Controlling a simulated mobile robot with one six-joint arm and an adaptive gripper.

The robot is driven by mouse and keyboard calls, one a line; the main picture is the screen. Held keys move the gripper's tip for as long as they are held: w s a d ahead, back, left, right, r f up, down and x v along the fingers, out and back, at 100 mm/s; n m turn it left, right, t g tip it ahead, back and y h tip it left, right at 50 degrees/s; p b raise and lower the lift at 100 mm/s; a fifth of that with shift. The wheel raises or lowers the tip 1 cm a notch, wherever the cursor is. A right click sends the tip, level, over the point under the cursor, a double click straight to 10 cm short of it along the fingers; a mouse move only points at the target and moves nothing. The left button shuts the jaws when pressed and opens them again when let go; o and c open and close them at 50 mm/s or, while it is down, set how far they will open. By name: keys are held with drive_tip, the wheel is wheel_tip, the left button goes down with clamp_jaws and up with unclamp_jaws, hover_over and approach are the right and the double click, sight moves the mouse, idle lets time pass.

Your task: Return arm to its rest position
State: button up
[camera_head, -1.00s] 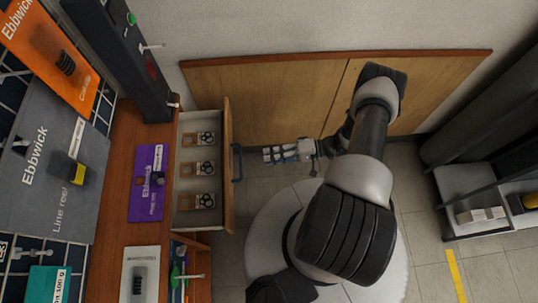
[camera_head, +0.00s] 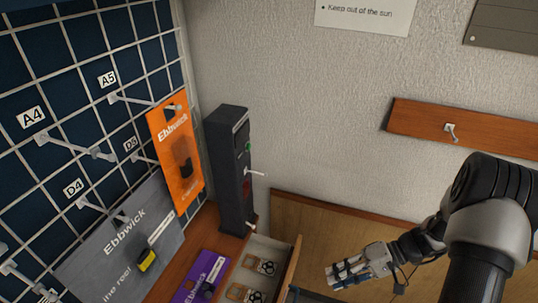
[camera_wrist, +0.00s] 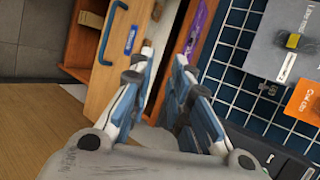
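My gripper (camera_head: 332,276) is low right of centre in the head view, on my arm, to the right of the open drawer and apart from it. In the wrist view my gripper (camera_wrist: 163,57) shows blue and white fingers with a clear gap between them. It is open and nothing is between the fingers. My black and grey arm fills the lower right of the head view; its base is out of frame.
The open drawer (camera_head: 293,262) sticks out beside the wooden counter. A dark upright device (camera_head: 230,165) stands behind it. A wire grid panel (camera_head: 75,55) with hooks and hanging packets is at left. A wall board with a hook (camera_head: 440,124) is above my gripper.

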drive_tip(key=s+a+r+t+h, duration=0.2)
drive_tip(key=s+r+h, duration=0.3)
drive_tip(key=r, duration=0.8)
drive_tip(key=s+a+r+t+h, duration=0.3)
drive_tip(key=s+r+h, duration=0.3)
drive_tip(key=s+r, duration=0.4)
wheel_tip(320, 180, up, 4)
drive_tip(key=shift+s+r+n+t, duration=0.25)
drive_tip(key=shift+s+n+t, duration=0.05)
drive_tip(key=shift+s, duration=0.1)
